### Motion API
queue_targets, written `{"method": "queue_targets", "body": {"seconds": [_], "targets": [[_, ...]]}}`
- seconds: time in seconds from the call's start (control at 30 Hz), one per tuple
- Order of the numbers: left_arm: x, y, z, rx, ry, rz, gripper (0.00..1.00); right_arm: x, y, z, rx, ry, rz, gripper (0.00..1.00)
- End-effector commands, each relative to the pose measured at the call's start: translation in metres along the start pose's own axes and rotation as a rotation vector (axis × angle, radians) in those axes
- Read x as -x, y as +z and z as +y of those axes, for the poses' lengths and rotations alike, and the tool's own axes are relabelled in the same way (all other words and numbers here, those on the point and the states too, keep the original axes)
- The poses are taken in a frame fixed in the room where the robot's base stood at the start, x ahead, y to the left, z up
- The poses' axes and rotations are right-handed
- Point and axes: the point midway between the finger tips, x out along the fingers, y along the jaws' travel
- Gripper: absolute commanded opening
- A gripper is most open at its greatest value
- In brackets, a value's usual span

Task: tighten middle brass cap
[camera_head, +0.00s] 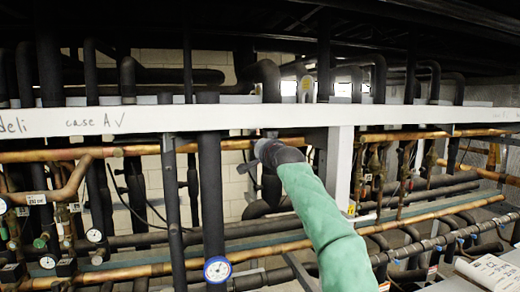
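My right arm, in a green sleeve, reaches up from the lower right to the middle of the head view. Its dark gripper end (268,150) is just below the white beam, in front of the copper pipe. The fingers are too small and dark to tell whether they are open or shut, or whether they touch anything. I cannot pick out the middle brass cap; it may be hidden behind the gripper or arm. Brass-coloured valve parts (374,160) show right of the white post, with more fittings (62,215) at the left. My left gripper is not in view.
A white beam (140,121) with handwriting crosses the rack, and a white post (339,165) stands right of my gripper. Black vertical pipes (210,185) stand to its left. A blue-rimmed gauge (217,269) sits low in front. A paper roll (490,271) lies lower right.

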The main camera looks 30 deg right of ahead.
Motion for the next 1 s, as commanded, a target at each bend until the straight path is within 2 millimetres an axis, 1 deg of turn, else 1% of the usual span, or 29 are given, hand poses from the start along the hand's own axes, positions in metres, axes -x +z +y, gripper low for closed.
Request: {"method": "queue_targets", "body": {"seconds": [0.2,0.4,0.9,0.93,1.0], "targets": [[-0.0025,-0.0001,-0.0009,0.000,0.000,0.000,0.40,-0.0003,0.0003,-0.0001,-0.113,-0.001,0.001,0.00],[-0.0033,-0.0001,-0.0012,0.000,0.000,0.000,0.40,-0.0002,0.0000,-0.0003,-0.166,-0.001,0.001,0.00],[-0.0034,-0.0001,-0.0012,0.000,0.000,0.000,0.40,0.0001,-0.0007,-0.0004,-0.184,-0.001,0.002,0.00],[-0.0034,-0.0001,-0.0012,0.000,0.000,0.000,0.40,0.0001,-0.0007,-0.0004,-0.184,-0.001,0.002,0.34],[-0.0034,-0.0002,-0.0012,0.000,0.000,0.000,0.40,0.0001,-0.0007,-0.0004,-0.184,-0.001,0.002,0.52]]}}
